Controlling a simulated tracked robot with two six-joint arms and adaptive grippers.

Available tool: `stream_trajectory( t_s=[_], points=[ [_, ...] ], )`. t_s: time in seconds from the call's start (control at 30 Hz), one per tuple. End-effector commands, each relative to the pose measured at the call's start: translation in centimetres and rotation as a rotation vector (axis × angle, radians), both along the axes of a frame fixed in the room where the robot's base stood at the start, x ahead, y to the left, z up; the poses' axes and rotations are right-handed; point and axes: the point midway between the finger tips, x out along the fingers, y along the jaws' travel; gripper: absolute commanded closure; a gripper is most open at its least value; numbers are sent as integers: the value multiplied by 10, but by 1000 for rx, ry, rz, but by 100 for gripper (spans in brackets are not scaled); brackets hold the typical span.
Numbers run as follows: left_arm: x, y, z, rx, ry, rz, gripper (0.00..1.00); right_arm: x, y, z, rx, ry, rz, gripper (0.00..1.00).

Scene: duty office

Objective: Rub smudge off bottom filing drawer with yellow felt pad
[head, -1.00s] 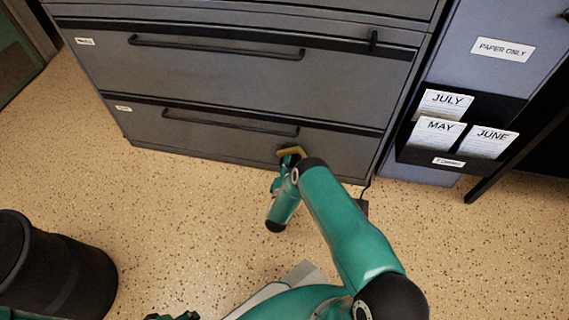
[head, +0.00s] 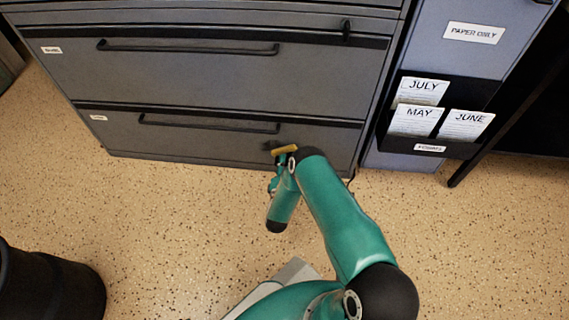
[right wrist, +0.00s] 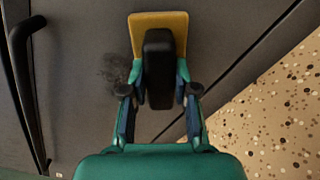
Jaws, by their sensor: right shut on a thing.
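The bottom filing drawer (head: 190,138) is grey with a long black bar handle (head: 208,124), and it is shut. My right gripper (right wrist: 158,92) is shut on the black grip of the yellow felt pad (right wrist: 150,20). In the head view the pad (head: 285,150) is at the lower right of the drawer front, just right of the handle's end. I cannot tell whether it touches the surface. A dark grey smudge (right wrist: 115,68) shows on the drawer front, left of the pad's grip in the right wrist view. My left gripper is not in view.
A drawer (head: 200,75) above is shut. To the right, a blue-grey cabinet (head: 425,60) carries a black card holder (head: 430,148) with month cards. A black bin (head: 50,285) stands at lower left. The speckled floor (head: 170,210) before the drawers is clear.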

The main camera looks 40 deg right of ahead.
Motion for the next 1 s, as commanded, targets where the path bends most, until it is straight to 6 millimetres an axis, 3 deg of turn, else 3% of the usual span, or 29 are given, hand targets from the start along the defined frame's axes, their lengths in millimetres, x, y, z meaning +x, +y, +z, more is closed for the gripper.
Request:
stream_trajectory(
  t_s=[0.3, 1.0],
  points=[
    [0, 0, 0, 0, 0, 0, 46, 22, 17, 3, -4, -10, 5, 100],
    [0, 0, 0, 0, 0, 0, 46, 52, 45, 2, -3, -6, 4, 100]
  ],
)
